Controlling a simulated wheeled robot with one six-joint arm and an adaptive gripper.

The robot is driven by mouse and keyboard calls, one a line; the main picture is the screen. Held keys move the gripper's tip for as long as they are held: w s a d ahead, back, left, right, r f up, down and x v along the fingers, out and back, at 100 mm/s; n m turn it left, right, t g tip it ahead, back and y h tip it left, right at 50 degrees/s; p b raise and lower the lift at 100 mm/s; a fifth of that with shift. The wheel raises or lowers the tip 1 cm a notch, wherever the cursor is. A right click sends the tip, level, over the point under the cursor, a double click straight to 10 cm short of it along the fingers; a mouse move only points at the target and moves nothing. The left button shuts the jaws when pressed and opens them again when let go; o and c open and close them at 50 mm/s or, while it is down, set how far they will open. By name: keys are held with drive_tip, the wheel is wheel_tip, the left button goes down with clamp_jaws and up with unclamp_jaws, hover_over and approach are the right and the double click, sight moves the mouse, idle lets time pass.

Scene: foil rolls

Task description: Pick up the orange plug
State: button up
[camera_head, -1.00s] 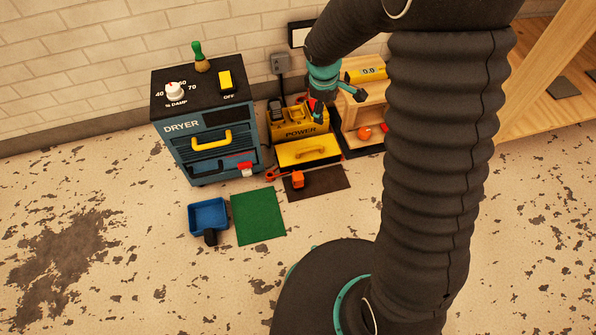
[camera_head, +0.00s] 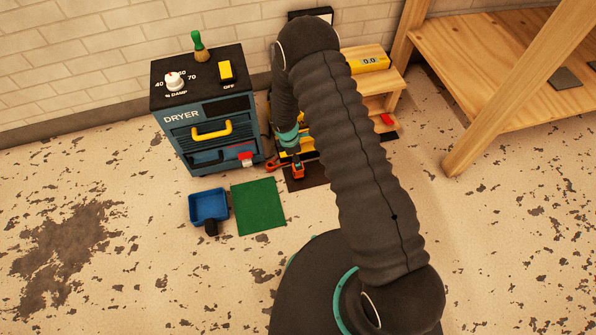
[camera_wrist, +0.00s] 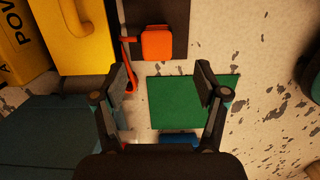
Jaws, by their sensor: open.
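The orange plug (camera_head: 298,173) lies on a dark mat (camera_head: 307,184) on the floor in front of the yellow power box. In the wrist view the plug (camera_wrist: 157,43) shows as an orange block on the dark mat (camera_wrist: 172,12), with a red-orange cord-like piece (camera_wrist: 128,72) to its left. My gripper (camera_wrist: 163,78) is open and empty, pointing down. In the wrist view the plug is above the gap between its fingertips, not between them. In the head view my gripper (camera_head: 293,156) is close to the plug and covers part of the area around it.
A green mat (camera_head: 258,206) lies beside a blue tray (camera_head: 208,205). The dryer cabinet (camera_head: 205,120) stands behind to the left. The yellow power box (camera_wrist: 75,35) is close to the plug and mostly hidden by my arm in the head view. A wooden shelf (camera_head: 385,85) stands right.

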sight(299, 172)
drive_tip(key=f, duration=0.4)
drive_tip(key=d+f, duration=0.1)
drive_tip(key=f, duration=0.1)
drive_tip(key=shift+w+f, duration=0.15)
drive_tip(key=shift+f, duration=0.25)
drive_tip(key=shift+w+d+f, duration=0.1)
drive_tip(key=shift+w+f, duration=0.05)
drive_tip(key=shift+f, duration=1.15)
drive_tip(key=shift+w+d+f, duration=0.1)
drive_tip(key=shift+f, duration=1.2)
drive_tip(key=c, duration=1.3)
drive_tip(key=shift+r, duration=0.1)
